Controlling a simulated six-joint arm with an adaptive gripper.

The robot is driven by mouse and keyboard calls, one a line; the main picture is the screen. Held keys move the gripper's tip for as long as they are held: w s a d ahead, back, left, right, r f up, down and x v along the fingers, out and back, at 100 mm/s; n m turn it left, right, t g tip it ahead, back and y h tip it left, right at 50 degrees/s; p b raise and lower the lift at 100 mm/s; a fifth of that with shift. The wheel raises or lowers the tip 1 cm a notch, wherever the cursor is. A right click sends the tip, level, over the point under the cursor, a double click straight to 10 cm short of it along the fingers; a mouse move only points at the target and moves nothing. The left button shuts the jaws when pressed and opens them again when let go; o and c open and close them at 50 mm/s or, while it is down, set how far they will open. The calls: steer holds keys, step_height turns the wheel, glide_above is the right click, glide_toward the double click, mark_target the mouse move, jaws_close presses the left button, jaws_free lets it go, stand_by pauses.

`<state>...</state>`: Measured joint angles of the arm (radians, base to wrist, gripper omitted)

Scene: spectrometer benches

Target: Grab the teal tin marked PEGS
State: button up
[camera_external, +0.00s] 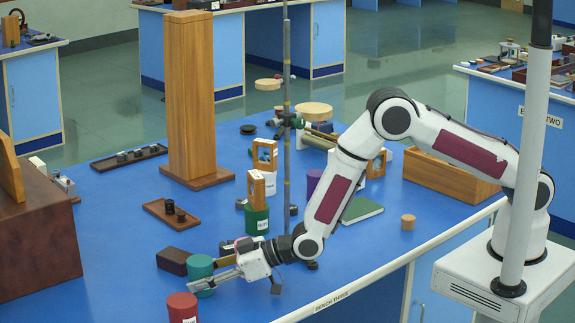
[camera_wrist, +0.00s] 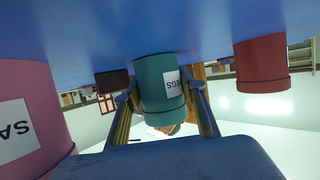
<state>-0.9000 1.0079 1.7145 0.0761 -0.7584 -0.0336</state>
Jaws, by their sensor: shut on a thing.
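The teal tin (camera_external: 199,268) stands upright on the blue bench near its front left. In the wrist view the teal tin (camera_wrist: 155,88) shows upside down, its white label reading PEGS. My gripper (camera_external: 207,278) reaches in low from the right, with its fingers on either side of the tin. In the wrist view my gripper (camera_wrist: 163,108) has one finger along each side of the tin, shut on it. The tin's base appears at or very near the bench top; I cannot tell if it is lifted.
A red tin (camera_external: 182,308) stands just in front of the teal one. A dark brown block (camera_external: 174,261) lies behind it to the left. A green tin (camera_external: 257,219) with a wooden piece on top stands behind my wrist. A pink tin (camera_wrist: 30,120) is close in the wrist view.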

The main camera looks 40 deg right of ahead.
steer(key=shift+r, duration=4.95)
